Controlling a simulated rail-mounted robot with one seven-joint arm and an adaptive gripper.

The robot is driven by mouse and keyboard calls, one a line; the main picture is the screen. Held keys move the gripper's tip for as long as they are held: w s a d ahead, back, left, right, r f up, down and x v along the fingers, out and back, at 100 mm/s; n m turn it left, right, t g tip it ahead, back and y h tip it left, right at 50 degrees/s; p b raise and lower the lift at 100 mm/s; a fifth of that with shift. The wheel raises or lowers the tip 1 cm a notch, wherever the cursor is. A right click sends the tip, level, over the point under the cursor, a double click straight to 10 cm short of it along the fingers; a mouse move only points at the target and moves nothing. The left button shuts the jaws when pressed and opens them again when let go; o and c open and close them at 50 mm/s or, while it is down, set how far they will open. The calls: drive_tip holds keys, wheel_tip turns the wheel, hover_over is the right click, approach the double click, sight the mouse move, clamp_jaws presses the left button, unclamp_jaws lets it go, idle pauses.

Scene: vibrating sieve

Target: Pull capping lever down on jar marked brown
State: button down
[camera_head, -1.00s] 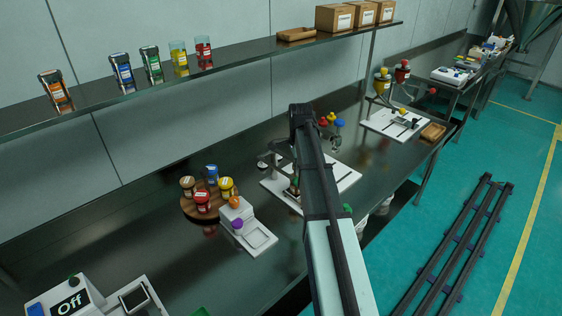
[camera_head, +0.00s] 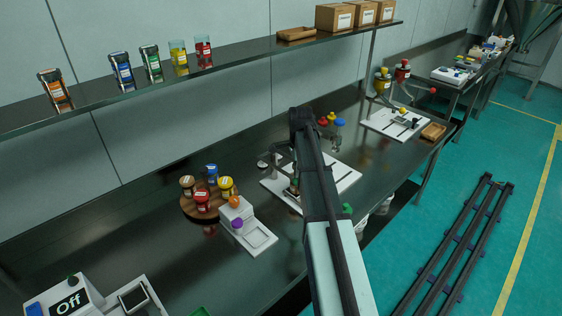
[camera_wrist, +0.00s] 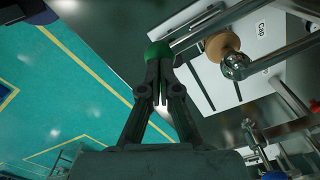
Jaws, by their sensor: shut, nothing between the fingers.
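My gripper (camera_wrist: 160,95) is shut with nothing between its fingers. In the wrist view its fingertips overlap the lower edge of a green ball knob (camera_wrist: 158,52) on the end of a metal lever (camera_wrist: 195,36); whether they touch it is unclear. The lever leads right to the white station with a "Cap" label (camera_wrist: 262,28). A tan round part (camera_wrist: 222,45) sits beside a metal piece there; I cannot tell if it is a jar lid. In the head view my arm hides the gripper and much of the capping station (camera_head: 345,182); the green knob (camera_head: 347,208) shows right of the arm.
A round wooden tray (camera_head: 190,209) holds several jars, including a brown-lidded one (camera_head: 187,184), left of the station. A white scale (camera_head: 262,238) stands in front of it. A shelf (camera_head: 235,62) with jars and boxes runs above. Another white station (camera_head: 395,123) lies beyond.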

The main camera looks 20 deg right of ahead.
drive_tip(key=shift+f+b, duration=0.4)
drive_tip(key=shift+f, duration=0.85)
drive_tip(key=shift+s+f, duration=0.1)
drive_tip(key=shift+f, duration=0.1)
drive_tip(key=shift+a, duration=0.1)
drive_tip(key=shift+r+p, duration=2.45)
drive_tip(key=shift+r, duration=1.6)
